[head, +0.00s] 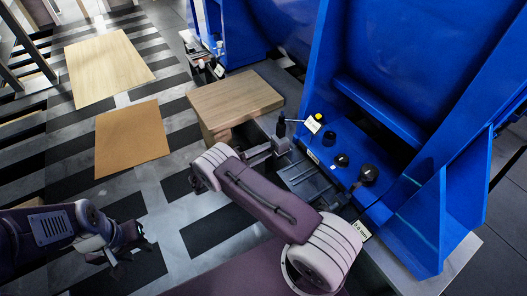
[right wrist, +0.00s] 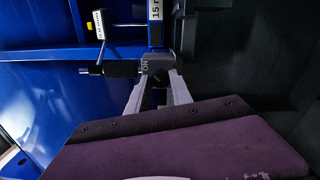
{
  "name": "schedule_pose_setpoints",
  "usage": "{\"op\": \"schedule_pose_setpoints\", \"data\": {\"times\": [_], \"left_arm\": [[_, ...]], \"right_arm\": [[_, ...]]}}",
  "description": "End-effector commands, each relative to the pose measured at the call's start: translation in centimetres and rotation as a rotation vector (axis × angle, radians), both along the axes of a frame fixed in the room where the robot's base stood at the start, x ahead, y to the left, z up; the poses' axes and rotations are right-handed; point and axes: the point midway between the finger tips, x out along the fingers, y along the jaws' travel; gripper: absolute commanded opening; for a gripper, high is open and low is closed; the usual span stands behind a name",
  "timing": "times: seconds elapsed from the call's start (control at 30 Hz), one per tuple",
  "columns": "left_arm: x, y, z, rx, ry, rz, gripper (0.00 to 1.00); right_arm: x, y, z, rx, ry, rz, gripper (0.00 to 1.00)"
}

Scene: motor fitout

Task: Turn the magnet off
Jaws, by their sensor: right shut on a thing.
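The magnet's lever (head: 281,124) stands upright in the head view as a dark handle beside the blue machine. In the right wrist view the black handle (right wrist: 118,71) lies sideways, with a small "ON" mark (right wrist: 145,67) at its base. My right gripper (head: 279,147) is shut on the lever near its base; its fingers (right wrist: 157,92) also show in the right wrist view. The exact contact is partly hidden by the fingers. My left gripper (head: 132,256) is empty over the floor at lower left, its fingers apart.
A wooden block (head: 236,98) stands just behind my right gripper. The blue machine (head: 400,115) rises close on the right, with black knobs (head: 368,172) and a yellow button (head: 319,117) on its ledge. A tagged thin rod (head: 312,125) sticks out near the lever. Flat boards (head: 131,138) lie at left.

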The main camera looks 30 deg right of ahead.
Motion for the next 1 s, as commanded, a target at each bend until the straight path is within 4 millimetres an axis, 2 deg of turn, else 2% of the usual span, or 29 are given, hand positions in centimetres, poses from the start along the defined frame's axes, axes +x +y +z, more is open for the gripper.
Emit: {"op": "schedule_pose_setpoints", "data": {"times": [0.53, 0.57, 0.6, 0.63, 0.9, 1.0], "left_arm": [[0.0, 0.0, 0.02, 0.0, 0.0, 0.0, 0.36], [0.0, 0.0, 0.02, 0.0, 0.0, 0.0, 0.36], [0.0, 0.0, 0.02, 0.0, 0.0, 0.0, 0.36], [0.0, 0.0, 0.02, 0.0, 0.0, 0.0, 0.36], [0.01, 0.0, 0.04, 0.0, 0.0, 0.0, 0.36], [0.0, 0.0, 0.45, 0.0, 0.0, 0.0, 0.36]], "right_arm": [[0.01, 0.05, -0.08, 0.004, -0.022, 0.001, 0.0], [0.01, 0.05, -0.08, 0.004, -0.022, 0.001, 0.32], [0.01, 0.05, -0.07, 0.004, -0.022, 0.001, 0.43], [0.01, 0.05, -0.07, 0.003, -0.022, 0.001, 0.49], [0.0, 0.04, -0.02, 0.003, -0.022, 0.001, 0.49], [0.01, 0.83, 0.16, 0.003, -0.024, 0.003, 0.49]]}}
